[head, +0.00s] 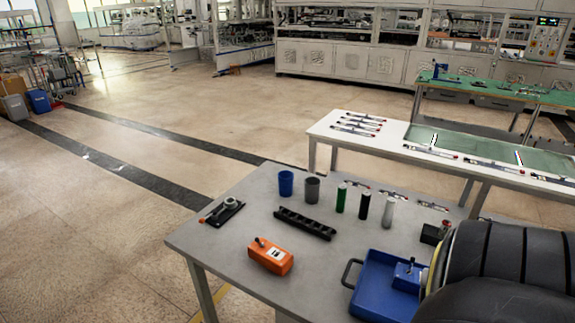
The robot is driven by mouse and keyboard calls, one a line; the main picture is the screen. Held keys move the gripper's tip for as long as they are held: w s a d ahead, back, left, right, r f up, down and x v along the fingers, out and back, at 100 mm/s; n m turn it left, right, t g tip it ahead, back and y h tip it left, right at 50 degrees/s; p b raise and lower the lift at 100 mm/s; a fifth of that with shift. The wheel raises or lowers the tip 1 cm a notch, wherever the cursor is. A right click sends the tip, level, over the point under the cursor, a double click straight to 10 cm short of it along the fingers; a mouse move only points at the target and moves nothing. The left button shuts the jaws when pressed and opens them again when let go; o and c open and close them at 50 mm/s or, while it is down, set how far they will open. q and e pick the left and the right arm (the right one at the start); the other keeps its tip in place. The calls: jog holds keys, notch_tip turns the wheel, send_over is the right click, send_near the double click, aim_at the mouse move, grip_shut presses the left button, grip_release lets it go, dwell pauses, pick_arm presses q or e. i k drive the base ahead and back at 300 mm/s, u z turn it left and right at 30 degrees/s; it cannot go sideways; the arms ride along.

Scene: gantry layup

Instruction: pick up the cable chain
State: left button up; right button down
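The cable chain (305,223) is a black, segmented strip lying on the grey table (215,245) in the head view. It lies at a slant, its left end farther back than its right end. Nothing covers it. It lies in front of the cups and the upright bottles, apart from them. Neither my left nor my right gripper shows in this view.
A blue cup (286,183) and a grey cup (312,190) stand behind the chain, with several bottles to their right. An orange box (270,256) sits in front. A blue tray (372,284) is at front right. The table's right corner is hidden.

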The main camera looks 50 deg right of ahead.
aim_at(296, 217)
jog(key=i, duration=2)
jog(key=z, duration=3.25)
